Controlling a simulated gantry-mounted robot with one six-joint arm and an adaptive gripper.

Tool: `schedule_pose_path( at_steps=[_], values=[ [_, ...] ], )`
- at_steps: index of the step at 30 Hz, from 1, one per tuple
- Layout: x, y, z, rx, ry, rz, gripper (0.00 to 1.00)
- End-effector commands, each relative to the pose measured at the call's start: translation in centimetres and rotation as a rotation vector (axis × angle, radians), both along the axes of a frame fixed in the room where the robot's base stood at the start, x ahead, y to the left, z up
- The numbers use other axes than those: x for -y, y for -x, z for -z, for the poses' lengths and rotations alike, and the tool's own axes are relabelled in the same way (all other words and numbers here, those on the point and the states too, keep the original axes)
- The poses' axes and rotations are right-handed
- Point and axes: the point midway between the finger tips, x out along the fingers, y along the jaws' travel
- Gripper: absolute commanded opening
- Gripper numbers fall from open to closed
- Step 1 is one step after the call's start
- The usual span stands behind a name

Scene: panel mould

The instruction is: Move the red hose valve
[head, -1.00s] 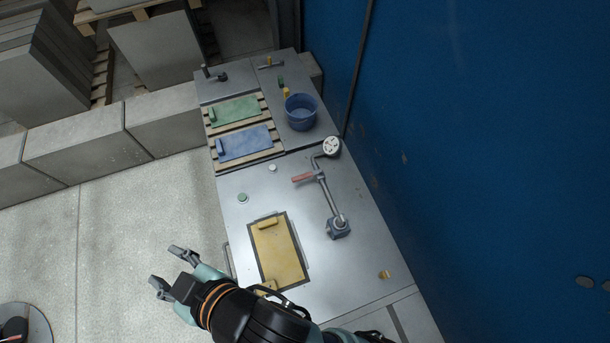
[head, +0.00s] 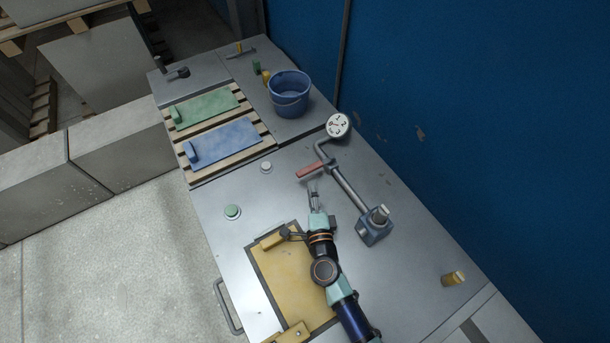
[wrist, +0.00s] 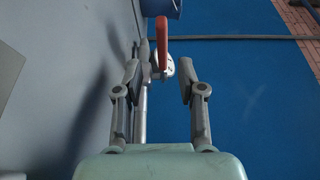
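The red hose valve is a red lever handle (head: 311,170) on a grey pipe assembly (head: 349,188) fixed to the metal table. In the wrist view the red handle (wrist: 162,42) stands upright ahead, beyond my fingertips and roughly between their lines. My gripper (head: 313,190) is just short of the handle in the head view, and apart from it as far as I can tell. In the wrist view my gripper (wrist: 159,75) has its two fingers spread wide with nothing between them. The pipe runs close to the left finger.
A round white gauge-like head (head: 338,125) ends the pipe. A blue bucket (head: 290,96) and a pallet with green (head: 205,105) and blue panels (head: 225,143) lie farther back. A yellow panel (head: 285,285) is below my arm. A blue wall (head: 470,120) bounds the right.

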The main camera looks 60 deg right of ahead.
Motion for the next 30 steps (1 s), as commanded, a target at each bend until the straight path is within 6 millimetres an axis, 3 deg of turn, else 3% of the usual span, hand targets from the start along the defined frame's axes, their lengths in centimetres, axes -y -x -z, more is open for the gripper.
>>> schedule_pose_path(
  at_steps=[5, 16, 26, 30],
  values=[
    [0.8, -0.5, -0.2, 0.002, 0.001, 0.0, 0.4],
    [5.9, -4.0, -0.1, 0.0, 0.004, -0.003, 0.4],
    [6.5, -4.4, -0.3, 0.0, 0.004, -0.005, 0.4],
    [6.5, -4.4, -0.3, -0.001, 0.004, -0.005, 0.18]
  ],
)
